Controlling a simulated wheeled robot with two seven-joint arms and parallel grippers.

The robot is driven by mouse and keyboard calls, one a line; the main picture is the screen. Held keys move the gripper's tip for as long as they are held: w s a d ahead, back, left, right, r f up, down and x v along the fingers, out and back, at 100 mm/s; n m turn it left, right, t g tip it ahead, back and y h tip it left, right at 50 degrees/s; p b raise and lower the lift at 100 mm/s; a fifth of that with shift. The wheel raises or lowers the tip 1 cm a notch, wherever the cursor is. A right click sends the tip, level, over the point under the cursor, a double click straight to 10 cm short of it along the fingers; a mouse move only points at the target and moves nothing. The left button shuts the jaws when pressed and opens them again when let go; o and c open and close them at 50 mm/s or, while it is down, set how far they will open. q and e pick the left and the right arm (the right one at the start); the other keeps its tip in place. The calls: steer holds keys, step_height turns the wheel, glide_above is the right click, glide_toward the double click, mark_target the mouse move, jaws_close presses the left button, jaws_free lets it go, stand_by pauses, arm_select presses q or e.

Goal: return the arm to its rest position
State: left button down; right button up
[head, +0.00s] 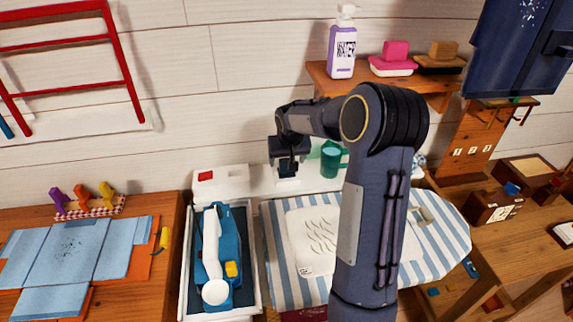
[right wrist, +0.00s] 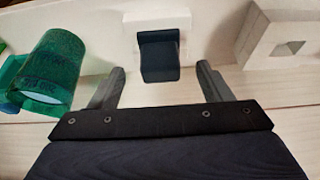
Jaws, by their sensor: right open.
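My right arm (head: 372,200) rises through the middle of the head view and bends left at its elbow. My right gripper (head: 287,170) points down near the wall, left of a green cup (head: 331,160). In the right wrist view my right gripper (right wrist: 160,90) has its two fingers apart with nothing held between them. A dark block-like part on a white piece (right wrist: 160,50) shows beyond the fingers. The green cup (right wrist: 52,68) is left of the fingers, apart from them. My left gripper is not in view.
A striped ironing board (head: 282,285) with a white cloth (head: 305,240) lies under my arm. A blue and white iron (head: 213,255) sits in a tray to the left. A wooden table (head: 160,210) is at left.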

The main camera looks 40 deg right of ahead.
steer(key=s+a+r+y, duration=0.2)
steer(key=s+a+r, duration=0.6)
steer(key=s+r, duration=0.1)
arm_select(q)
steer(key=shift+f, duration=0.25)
arm_select(e)
steer(key=s+a+f+n+y, duration=0.1)
steer(key=s+a+n+y, duration=0.1)
steer(key=s+a, duration=0.6)
steer(key=s+a+f+n+t+y, duration=0.1)
steer(key=s+a+n+y, duration=0.1)
steer(key=s+a, duration=0.6)
steer(key=s, duration=0.4)
steer(key=shift+s+a+t, duration=0.25)
steer(key=shift+s+t, duration=0.05)
steer(key=shift+s, duration=0.05)
